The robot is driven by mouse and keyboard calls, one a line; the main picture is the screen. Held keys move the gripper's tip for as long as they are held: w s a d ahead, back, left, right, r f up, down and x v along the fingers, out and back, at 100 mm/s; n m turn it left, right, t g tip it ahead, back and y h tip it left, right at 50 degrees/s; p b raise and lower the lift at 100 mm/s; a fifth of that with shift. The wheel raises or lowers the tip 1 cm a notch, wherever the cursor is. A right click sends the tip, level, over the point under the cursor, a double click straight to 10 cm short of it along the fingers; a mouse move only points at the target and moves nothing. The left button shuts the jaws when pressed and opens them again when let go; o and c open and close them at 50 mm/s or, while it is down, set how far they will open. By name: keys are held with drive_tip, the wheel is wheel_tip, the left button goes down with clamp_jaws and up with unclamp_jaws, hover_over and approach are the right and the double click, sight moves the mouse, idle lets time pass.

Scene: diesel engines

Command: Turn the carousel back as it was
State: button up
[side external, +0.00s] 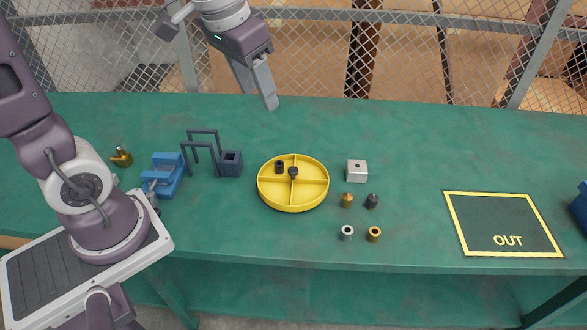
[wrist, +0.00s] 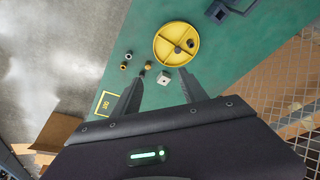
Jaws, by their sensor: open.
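The yellow carousel (side external: 293,203) is a round, shallow tray on the green table, split by ribs into compartments. Two small dark parts are in its far compartments: one dark ring-like part (side external: 279,166) at the far left and one dark knob-like part (side external: 293,173) near the centre. In the wrist view the carousel (wrist: 164,50) shows whole beyond the fingers. My gripper (side external: 270,106) is high above the far side of the table, behind the carousel and well apart from it. In the wrist view its fingers (wrist: 160,88) are spread with nothing between them.
A pale block (side external: 357,171) and several small parts (side external: 347,232) stand right of the carousel. A dark square holder (side external: 230,164), grey frames (side external: 203,133), a blue vise (side external: 163,176) and a brass part (side external: 121,157) stand left. An OUT mat (side external: 480,217) lies right. Mesh fence (side external: 420,45) runs behind.

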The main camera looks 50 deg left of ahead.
drive_tip(key=w+a+f+g, duration=0.2)
drive_tip(key=w+a+f, duration=0.2)
drive_tip(key=w+f, duration=0.6)
drive_tip(key=g, duration=0.1)
hover_over(293, 169)
wheel_tip(293, 169, down, 16)
drive_tip(key=shift+d+f, duration=0.1)
drive_tip(key=shift+f, duration=0.05)
wheel_tip(293, 169, down, 7)
drive_tip(key=shift+f, duration=0.15)
clamp_jaws()
